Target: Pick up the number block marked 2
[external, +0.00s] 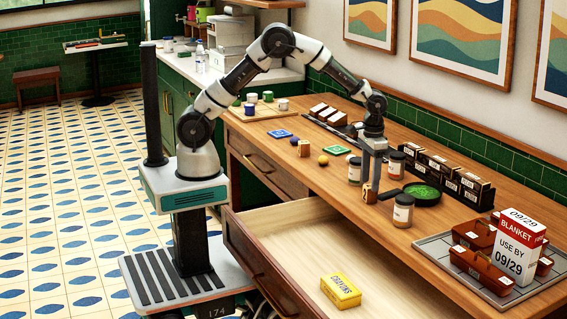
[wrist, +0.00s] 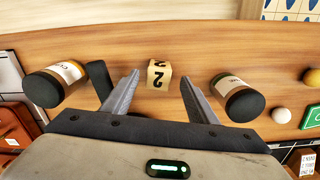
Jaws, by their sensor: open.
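The number block marked 2 (wrist: 159,75) is a small wooden cube with a dark 2 on its faces, seen ahead of and between my gripper's fingers in the wrist view. In the external view the block (external: 369,193) stands on the wooden counter near its front edge, just below my gripper. My gripper (wrist: 157,92) is open and empty, with a finger to each side of the block and clear space between. In the external view my gripper (external: 372,176) points down over the block.
Jars flank the block: one on the left (wrist: 52,84) and one on the right (wrist: 238,98) in the wrist view. A green-filled pan (external: 423,193) lies close by. An open drawer (external: 300,235) with a crayon box (external: 341,291) juts out below.

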